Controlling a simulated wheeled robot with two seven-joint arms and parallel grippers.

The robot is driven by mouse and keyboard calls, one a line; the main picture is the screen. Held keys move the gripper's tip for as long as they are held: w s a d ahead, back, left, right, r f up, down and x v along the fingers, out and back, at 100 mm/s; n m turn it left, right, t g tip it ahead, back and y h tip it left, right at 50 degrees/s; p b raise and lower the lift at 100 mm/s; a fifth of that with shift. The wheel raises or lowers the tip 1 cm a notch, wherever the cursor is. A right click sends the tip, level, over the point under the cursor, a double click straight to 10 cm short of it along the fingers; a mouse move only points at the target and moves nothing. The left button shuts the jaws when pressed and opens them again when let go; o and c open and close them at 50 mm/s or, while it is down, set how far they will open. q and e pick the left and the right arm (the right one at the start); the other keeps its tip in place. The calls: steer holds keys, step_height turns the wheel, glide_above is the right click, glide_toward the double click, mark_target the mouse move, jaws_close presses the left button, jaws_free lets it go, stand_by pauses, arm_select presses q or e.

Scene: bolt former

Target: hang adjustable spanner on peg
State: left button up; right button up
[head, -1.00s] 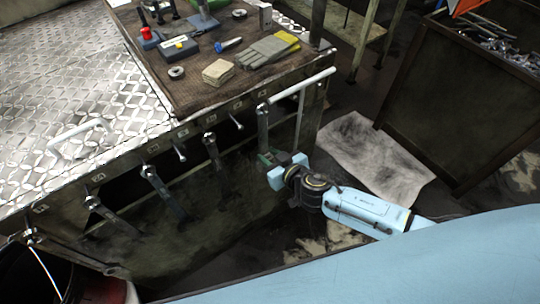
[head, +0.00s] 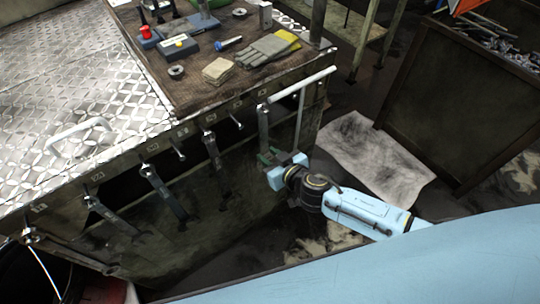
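A grey spanner (head: 263,125) hangs upright at the front right of the bench, its top close under the end of the white rail. My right gripper (head: 270,160) is at its lower end, with light-blue finger bodies and a dark green part between them. The fingertips and the spanner's lower end overlap, so I cannot tell whether the gripper holds it. More spanners hang on the bench front: one (head: 213,155), one (head: 162,190) and one (head: 112,217). A peg (head: 237,123) and another peg (head: 179,154) show bare. My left gripper is out of view.
A white handrail (head: 303,85) juts out by the right corner, just above my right gripper. The bench top holds gloves (head: 268,48), a stack of pads (head: 217,71) and small tools. A dark bin (head: 450,105) stands right; a stained cloth (head: 375,155) lies on the floor.

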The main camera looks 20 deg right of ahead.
steer(key=o, duration=0.5)
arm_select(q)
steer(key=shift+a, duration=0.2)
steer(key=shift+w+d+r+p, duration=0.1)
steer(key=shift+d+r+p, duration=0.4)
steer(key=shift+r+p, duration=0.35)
arm_select(e)
steer(key=v, duration=1.3)
steer(key=shift+s, duration=0.2)
